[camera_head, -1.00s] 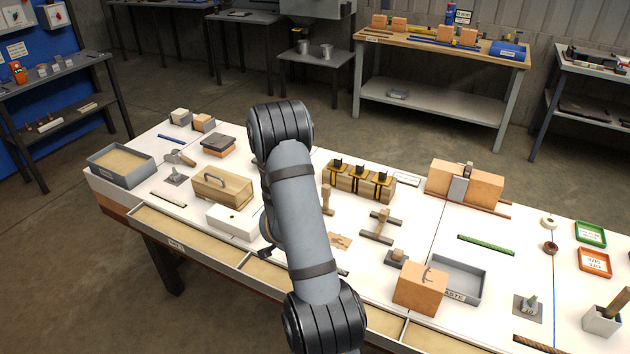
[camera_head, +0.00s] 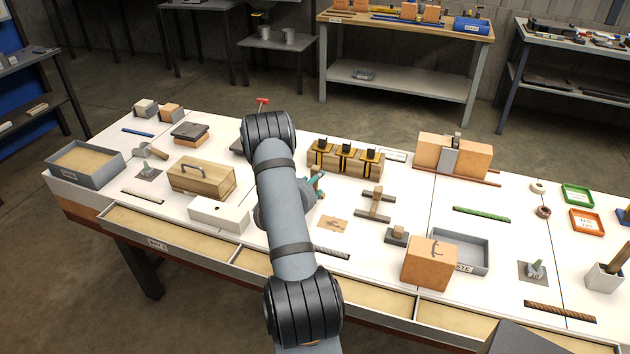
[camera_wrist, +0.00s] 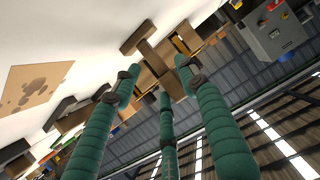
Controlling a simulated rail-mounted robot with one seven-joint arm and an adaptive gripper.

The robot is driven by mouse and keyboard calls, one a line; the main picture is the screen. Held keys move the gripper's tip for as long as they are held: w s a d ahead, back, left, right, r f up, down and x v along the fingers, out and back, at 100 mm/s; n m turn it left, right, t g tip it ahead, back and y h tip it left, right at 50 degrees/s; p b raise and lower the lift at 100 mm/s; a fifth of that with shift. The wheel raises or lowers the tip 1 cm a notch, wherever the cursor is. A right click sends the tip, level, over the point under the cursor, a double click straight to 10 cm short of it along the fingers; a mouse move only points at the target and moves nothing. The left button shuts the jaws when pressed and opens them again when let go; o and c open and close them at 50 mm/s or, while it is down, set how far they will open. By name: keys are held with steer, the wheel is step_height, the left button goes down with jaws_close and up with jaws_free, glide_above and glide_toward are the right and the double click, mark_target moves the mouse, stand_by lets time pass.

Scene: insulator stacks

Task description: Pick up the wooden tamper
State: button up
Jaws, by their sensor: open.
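The wooden tamper (camera_wrist: 151,55) appears in the wrist view as a brown stem with a wider bar at its end against the white table. My gripper has teal fingers (camera_wrist: 158,77), which are spread apart and open around or just short of the stem. I cannot tell whether any finger touches it. In the head view my gripper (camera_head: 316,187) is low over the middle of the table, partly behind my arm. The tamper is mostly hidden there by the fingers.
A wooden block with black-and-yellow clamps (camera_head: 345,163) stands just behind my gripper. A wooden stand (camera_head: 376,205) is to its right, and a brown-marked sheet (camera_head: 333,224) lies in front. A white block (camera_head: 219,213) and a wooden box with a handle (camera_head: 201,178) are left.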

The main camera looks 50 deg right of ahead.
steer(key=shift+p+x, duration=0.3)
steer(key=shift+x, duration=1.5)
steer(key=shift+c, duration=0.9)
jaws_close()
